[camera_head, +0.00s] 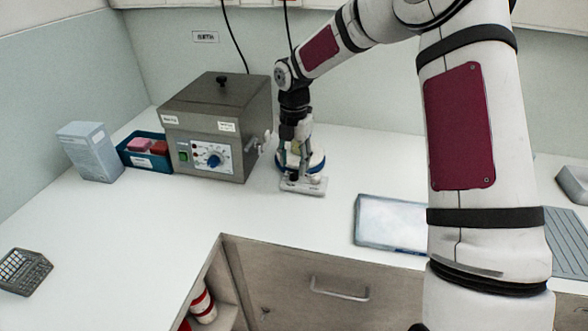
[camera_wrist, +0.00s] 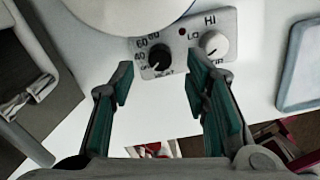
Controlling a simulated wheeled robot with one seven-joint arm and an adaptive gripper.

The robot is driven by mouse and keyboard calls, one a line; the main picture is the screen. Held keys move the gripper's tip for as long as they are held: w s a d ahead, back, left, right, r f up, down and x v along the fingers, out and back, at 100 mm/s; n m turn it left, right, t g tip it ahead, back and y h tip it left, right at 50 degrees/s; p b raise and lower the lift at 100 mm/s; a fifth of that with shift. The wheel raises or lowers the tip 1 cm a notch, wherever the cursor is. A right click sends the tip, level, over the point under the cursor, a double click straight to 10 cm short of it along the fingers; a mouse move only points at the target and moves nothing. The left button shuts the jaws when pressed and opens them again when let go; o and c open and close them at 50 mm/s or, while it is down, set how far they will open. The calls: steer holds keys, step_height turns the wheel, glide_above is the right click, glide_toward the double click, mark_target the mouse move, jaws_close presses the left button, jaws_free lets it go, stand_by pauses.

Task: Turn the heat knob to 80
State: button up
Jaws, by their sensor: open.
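The heat knob (camera_wrist: 160,61) is the black knob on the pale control panel (camera_wrist: 177,43) in the wrist view, with 40, 60 and 80 printed around its upper left. Its pale mark seems to point to the lower left, below 40. In the head view the panel (camera_head: 303,186) is on the front of a small round-topped stirrer, and the knob is mostly hidden there. My gripper (camera_wrist: 160,78) is open and empty, its fingertips on either side of the heat knob's line and apart from it. In the head view my gripper (camera_head: 297,168) hangs over the panel.
A second, grey-white knob (camera_wrist: 214,43) marked LO and HI sits close right of the heat knob. A grey metal box (camera_head: 215,125) with a blue dial stands left of the stirrer. A pale tray (camera_head: 390,222) lies to the right.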

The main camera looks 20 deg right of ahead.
mark_target(294, 172)
steer(key=shift+f, duration=1.65)
jaws_close()
